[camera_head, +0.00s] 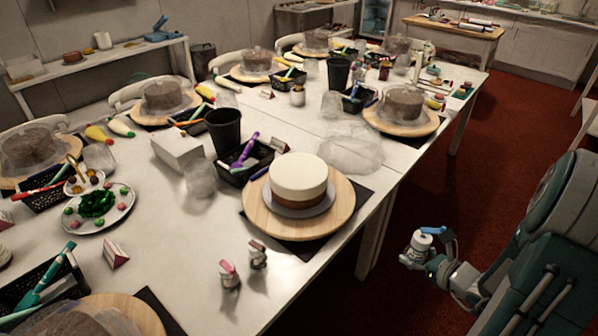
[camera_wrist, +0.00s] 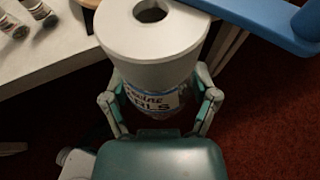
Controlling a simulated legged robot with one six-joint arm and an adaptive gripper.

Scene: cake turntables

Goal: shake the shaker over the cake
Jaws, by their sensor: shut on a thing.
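The shaker (camera_wrist: 155,50) is a white-topped cylinder with a round hole in its top and a blue-lettered label. It stands roughly upright between the fingers of my gripper (camera_wrist: 160,108), which is shut on it. In the head view the shaker (camera_head: 421,240) and my gripper (camera_head: 428,256) are off the table's right edge, above the red floor. The cake (camera_head: 298,180) has a white top and a brown lower band. It sits on a round wooden turntable (camera_head: 262,208), to the left of my gripper and apart from it. A blue part (camera_wrist: 270,18) shows beside the shaker; what it belongs to is unclear.
Two small bottles, one pink-capped (camera_head: 229,274) and one brown-capped (camera_head: 258,254), stand near the table's front edge. A black basket (camera_head: 238,168) with tools and a dark cup (camera_head: 226,131) are behind the cake. The red floor (camera_head: 400,200) beside the table is open.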

